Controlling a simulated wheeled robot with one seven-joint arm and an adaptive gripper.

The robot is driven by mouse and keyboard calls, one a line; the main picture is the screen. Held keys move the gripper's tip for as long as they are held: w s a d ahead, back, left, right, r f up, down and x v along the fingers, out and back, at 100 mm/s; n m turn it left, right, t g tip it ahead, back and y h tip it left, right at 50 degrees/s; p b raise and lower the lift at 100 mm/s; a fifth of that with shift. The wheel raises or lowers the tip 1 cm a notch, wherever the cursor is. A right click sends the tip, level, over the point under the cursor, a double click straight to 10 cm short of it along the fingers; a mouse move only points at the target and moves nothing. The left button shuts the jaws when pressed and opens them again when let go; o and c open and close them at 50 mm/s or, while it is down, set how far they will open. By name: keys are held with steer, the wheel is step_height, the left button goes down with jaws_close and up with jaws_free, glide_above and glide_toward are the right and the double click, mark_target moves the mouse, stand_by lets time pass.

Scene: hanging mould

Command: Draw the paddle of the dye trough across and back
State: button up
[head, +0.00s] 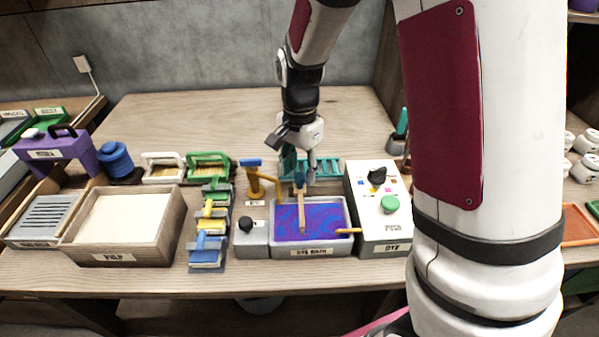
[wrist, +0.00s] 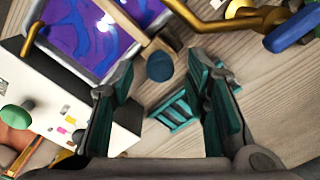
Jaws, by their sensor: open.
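The dye trough (head: 348,228), labelled dye bath, is a grey tray of purple-blue dye at the middle of the bench. Its paddle is a wooden bar (head: 301,212) lying front to back over the dye, with a blue knob (head: 299,181) at the rear end. My gripper (head: 298,168) points down at the trough's back edge, close to the knob. In the wrist view my open gripper (wrist: 160,72) has its teal-padded fingers either side of the blue knob (wrist: 160,67), with visible gaps to both. The paddle bar (wrist: 133,55) runs up-left from it over the dye.
A teal rack (head: 327,168) stands right behind the trough. A white control box (head: 366,232) with a green button stands close on the right. A brass tap (head: 255,182) is on the left. The bench behind is clear.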

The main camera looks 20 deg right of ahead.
steer(key=shift+f, duration=0.7)
jaws_close()
steer(key=s+d, duration=0.1)
steer(key=d, duration=0.2)
steer(key=s+d, duration=0.1)
steer(key=d, duration=0.5)
steer(key=shift+s+p, duration=0.35)
steer(key=shift+s, duration=0.05)
jaws_free()
steer(key=shift+d, duration=0.15)
